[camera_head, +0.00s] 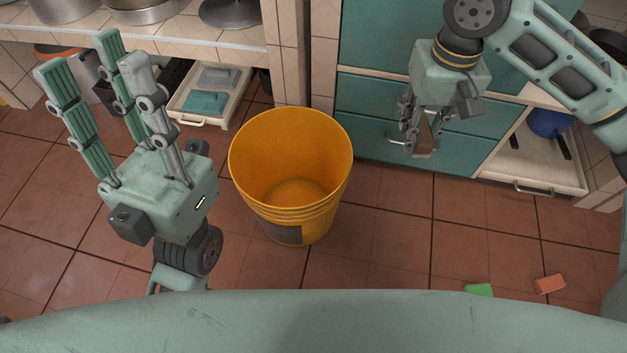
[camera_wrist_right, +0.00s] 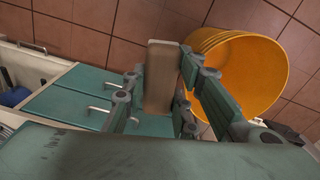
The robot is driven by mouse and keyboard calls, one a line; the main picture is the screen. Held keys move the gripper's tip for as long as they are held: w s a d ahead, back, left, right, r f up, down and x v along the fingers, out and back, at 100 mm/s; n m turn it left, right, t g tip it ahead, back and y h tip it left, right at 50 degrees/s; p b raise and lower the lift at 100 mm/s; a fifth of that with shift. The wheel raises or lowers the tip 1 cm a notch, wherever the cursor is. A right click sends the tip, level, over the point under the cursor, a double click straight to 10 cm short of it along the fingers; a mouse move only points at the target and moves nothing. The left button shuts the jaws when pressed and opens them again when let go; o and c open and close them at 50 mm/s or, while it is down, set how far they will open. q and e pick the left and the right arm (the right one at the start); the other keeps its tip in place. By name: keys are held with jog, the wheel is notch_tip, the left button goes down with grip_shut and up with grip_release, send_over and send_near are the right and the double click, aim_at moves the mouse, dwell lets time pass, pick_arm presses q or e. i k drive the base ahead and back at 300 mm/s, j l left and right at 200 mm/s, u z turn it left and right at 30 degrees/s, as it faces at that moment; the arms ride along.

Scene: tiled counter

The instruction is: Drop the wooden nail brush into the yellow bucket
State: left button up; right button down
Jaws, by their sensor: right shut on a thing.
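The yellow bucket (camera_head: 291,219) stands upright on the tiled floor in the middle of the head view, and its inside looks empty. It also shows at the upper right of the right wrist view (camera_wrist_right: 262,62). My right gripper (camera_head: 417,145) is shut on the wooden nail brush (camera_head: 424,139), right of the bucket and in front of the teal drawers. In the right wrist view the brush (camera_wrist_right: 159,78) is a brown block between the fingers; its bristles cannot be made out. My left gripper (camera_head: 98,75) is open and empty, fingers pointing up, left of the bucket.
Teal drawers (camera_head: 364,120) stand behind the bucket. A low open drawer (camera_head: 538,162) holds a blue item at the right. A white tray (camera_head: 207,108) sits at the back left. A green block (camera_head: 479,290) and an orange block (camera_head: 550,284) lie on the floor.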

aim_at(294, 187)
jog(key=i+j+z, duration=0.1)
jog(key=j+z, duration=0.9)
jog(key=j, duration=0.65)
jog(key=j+z, duration=0.1)
jog(key=j, duration=0.7)
jog(key=k, duration=0.05)
